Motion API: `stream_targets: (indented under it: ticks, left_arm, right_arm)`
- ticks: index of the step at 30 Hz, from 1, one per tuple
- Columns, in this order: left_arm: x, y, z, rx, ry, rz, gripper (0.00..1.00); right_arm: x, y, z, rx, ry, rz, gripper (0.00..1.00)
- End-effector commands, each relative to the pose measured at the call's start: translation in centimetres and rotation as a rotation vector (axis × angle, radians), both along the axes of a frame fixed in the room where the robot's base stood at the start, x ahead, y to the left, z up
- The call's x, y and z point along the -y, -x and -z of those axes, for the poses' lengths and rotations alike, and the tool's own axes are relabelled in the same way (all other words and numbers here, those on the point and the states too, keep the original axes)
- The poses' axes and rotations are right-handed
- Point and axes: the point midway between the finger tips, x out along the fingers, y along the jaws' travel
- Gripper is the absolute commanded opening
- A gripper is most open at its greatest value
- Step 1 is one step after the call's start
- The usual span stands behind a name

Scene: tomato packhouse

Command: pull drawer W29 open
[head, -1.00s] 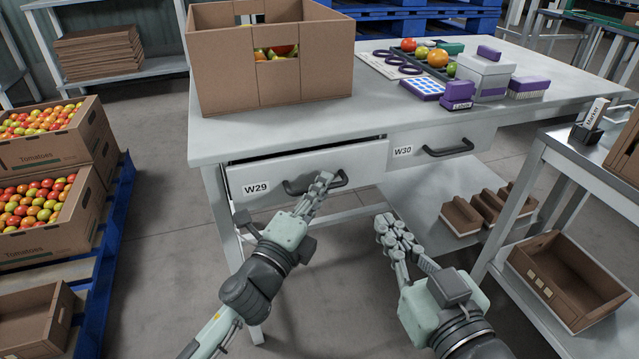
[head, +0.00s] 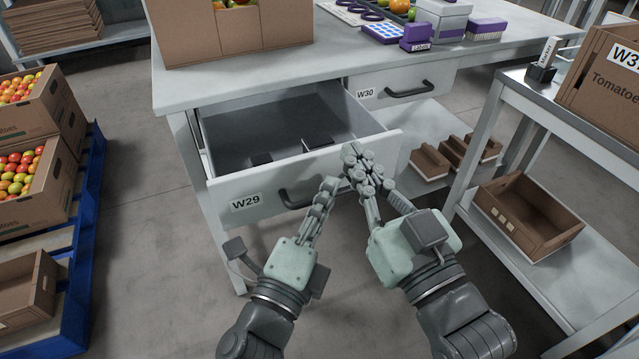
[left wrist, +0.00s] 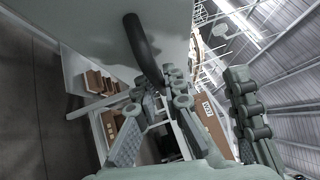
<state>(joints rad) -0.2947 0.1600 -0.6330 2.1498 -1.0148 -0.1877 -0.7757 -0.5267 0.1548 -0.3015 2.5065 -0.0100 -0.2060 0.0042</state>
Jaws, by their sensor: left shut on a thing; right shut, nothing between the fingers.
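Drawer W29 (head: 232,188) stands well out from the table, its grey interior showing. Its dark bar handle (head: 287,200) is on the front panel; the handle also shows in the left wrist view (left wrist: 141,45). My left gripper (head: 328,188) is shut on the handle at its right end, which the fingers partly hide. My right gripper (head: 356,160) is shut and empty, just right of the left one, close in front of the drawer front's right part. Whether it touches the panel I cannot tell.
Small dark items (head: 318,142) lie in the drawer. Drawer W30 (head: 405,90) is shut at the right. A cardboard box (head: 235,40) stands on the table (head: 320,68). A side trolley (head: 505,95) with a crate (head: 530,215) stands at right. Tomato boxes on a blue pallet (head: 88,200) stand left.

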Motion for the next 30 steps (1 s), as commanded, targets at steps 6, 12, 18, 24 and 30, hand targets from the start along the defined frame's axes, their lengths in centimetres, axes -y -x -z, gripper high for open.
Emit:
stream_targets:
  ticks: [6, 12, 18, 24, 30]
  left_arm:
    - [0.01, 0.22, 0.00, 0.000, -0.001, -0.002, 0.00]
    - [0.02, 0.21, 0.01, 0.000, -0.001, -0.002, 0.00]
    - [0.04, 0.21, 0.01, 0.000, -0.001, -0.001, 0.31]
    - [0.07, 0.23, 0.01, 0.000, -0.001, 0.000, 0.31]
    - [-0.26, 0.93, 0.18, -0.002, 0.000, -0.001, 0.31]
  right_arm:
    - [-0.08, 0.08, -0.28, 0.011, -0.006, -0.002, 0.00]
    - [-0.09, 0.09, -0.28, 0.011, -0.006, -0.002, 0.00]
    - [-0.10, 0.09, -0.27, 0.010, -0.006, -0.003, 0.00]
    - [-0.10, 0.09, -0.27, 0.010, -0.006, -0.002, 0.00]
    - [-0.04, 0.06, -0.24, 0.010, -0.005, -0.001, 0.00]
